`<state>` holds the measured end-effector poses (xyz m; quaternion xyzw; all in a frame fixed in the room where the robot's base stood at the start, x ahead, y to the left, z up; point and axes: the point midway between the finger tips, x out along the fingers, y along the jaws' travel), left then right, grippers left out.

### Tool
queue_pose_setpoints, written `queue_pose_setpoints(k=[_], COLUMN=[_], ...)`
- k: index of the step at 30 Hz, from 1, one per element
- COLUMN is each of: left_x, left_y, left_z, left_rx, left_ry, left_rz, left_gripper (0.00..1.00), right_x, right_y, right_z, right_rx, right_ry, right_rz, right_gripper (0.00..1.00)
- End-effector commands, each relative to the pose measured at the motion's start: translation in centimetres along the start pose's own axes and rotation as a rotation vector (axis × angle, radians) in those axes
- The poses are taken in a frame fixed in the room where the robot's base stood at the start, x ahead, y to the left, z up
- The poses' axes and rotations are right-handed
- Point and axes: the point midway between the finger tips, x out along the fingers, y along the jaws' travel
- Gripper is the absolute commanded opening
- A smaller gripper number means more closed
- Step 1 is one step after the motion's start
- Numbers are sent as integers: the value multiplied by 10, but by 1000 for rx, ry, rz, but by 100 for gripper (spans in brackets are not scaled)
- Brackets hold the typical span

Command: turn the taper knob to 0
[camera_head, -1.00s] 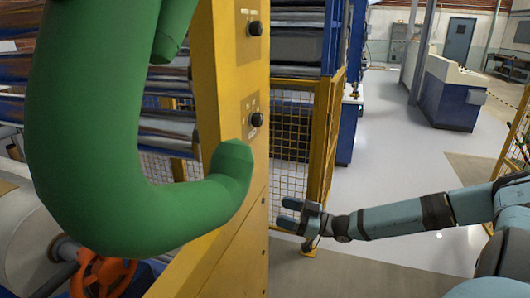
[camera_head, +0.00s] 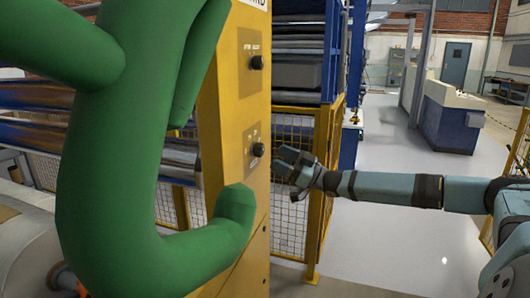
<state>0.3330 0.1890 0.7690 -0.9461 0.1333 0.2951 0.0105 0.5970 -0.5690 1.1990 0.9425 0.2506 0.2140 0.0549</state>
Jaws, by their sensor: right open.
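A yellow machine post (camera_head: 230,110) carries two black knobs on its panel. The upper knob (camera_head: 257,62) and the lower knob (camera_head: 258,149) each have small markings beside them, too small to read, so I cannot tell which is the taper knob. My right gripper (camera_head: 282,162) reaches in from the right with open, empty jaws. It appears just right of the lower knob and slightly below it, pointing toward the post, with a visible gap. My left gripper is not in view.
A thick green curved pipe (camera_head: 115,190) fills the left foreground, its end in front of the post's lower part. Metal rollers (camera_head: 35,130) lie behind it. A yellow mesh guard (camera_head: 290,225) stands behind my right gripper. Grey floor (camera_head: 390,245) is open at right.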

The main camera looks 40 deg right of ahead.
Motion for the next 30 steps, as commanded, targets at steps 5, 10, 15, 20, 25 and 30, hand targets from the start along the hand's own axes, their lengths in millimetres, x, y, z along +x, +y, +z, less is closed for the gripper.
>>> queue_pose_setpoints(k=[5, 10, 15, 20, 25, 30], left_x=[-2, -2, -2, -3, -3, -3], left_y=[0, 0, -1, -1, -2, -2], left_z=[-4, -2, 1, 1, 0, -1], left_rx=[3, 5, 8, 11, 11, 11], left_ry=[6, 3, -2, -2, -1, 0], left_rz=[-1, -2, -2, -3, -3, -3], left_gripper=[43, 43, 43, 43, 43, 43], right_x=[25, 41, 49, 51, 51, 51], right_y=[0, 0, 0, 0, 0, 0], right_z=[-2, -1, 0, 0, 0, 0], right_rx=[0, -1, 1, 0, 0, 0], right_ry=[5, 2, -1, -2, -2, -2], right_rz=[1, 0, 0, 0, 0, -1], right_gripper=[69, 69, 69, 69, 65, 26])
